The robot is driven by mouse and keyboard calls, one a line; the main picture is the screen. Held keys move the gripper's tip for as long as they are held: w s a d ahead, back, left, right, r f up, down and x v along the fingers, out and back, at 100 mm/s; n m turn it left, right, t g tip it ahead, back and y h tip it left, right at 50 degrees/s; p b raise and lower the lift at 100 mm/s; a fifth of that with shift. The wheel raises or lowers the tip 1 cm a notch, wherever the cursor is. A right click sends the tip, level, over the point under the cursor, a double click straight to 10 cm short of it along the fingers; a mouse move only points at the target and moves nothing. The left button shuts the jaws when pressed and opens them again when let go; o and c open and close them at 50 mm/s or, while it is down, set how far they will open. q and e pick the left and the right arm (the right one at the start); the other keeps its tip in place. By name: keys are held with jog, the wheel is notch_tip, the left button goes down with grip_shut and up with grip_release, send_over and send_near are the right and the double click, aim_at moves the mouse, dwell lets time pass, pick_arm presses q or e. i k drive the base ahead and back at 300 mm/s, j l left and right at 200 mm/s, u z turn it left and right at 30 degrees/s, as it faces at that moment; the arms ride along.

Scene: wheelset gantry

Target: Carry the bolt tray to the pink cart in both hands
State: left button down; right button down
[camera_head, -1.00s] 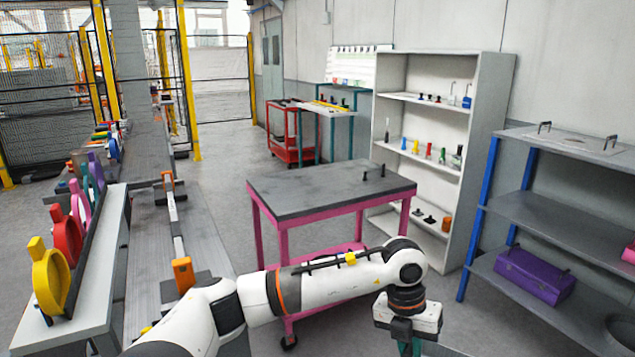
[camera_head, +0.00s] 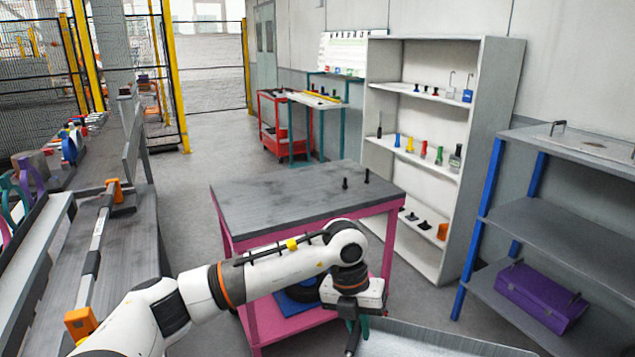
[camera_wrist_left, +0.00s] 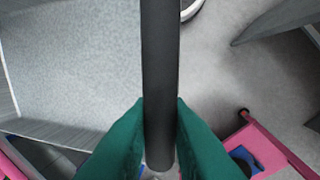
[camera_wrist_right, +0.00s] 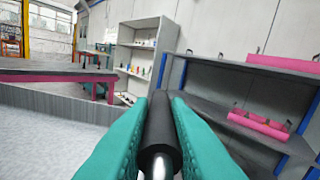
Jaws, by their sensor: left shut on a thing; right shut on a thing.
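The pink cart (camera_head: 235,230) stands ahead with a dark grey top and two small black pegs at its far right. The grey bolt tray (camera_head: 430,340) shows only in part at the bottom of the head view. My left gripper (camera_wrist_left: 159,130) is shut on the tray's dark bar handle (camera_wrist_left: 158,60). The tray floor (camera_wrist_left: 75,60) shows beside it, bare where visible. My right gripper (camera_wrist_right: 158,130) is shut on the other black handle (camera_wrist_right: 160,125). The tray wall (camera_wrist_right: 60,97) and the cart (camera_wrist_right: 60,72) beyond it show there. The right gripper is outside the head view.
A long bench (camera_head: 100,235) runs along the left. A white shelf unit (camera_head: 450,200) stands behind the cart at right, and a blue-post rack (camera_head: 560,215) with a purple toolbox (camera_head: 540,295) stands further right. Floor is open left of the cart.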

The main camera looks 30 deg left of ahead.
aim_at(273, 197)
jog(key=i+u, duration=0.15)
jog(key=i, duration=0.3)
jog(key=i+l+u, duration=0.2)
jog(key=i, duration=0.3)
jog(key=i+u, duration=0.15)
jog(key=i, duration=0.3)
jog(key=i+j+u, duration=0.1)
jog(key=i+u, duration=0.2)
jog(key=u, duration=0.15)
jog(key=i+u, duration=0.4)
jog(key=i+l+u, duration=0.15)
jog(key=u, duration=0.3)
jog(key=i+j+u, duration=0.1)
jog(key=i+u, duration=0.3)
jog(key=i, duration=0.5)
jog(key=z, duration=0.6)
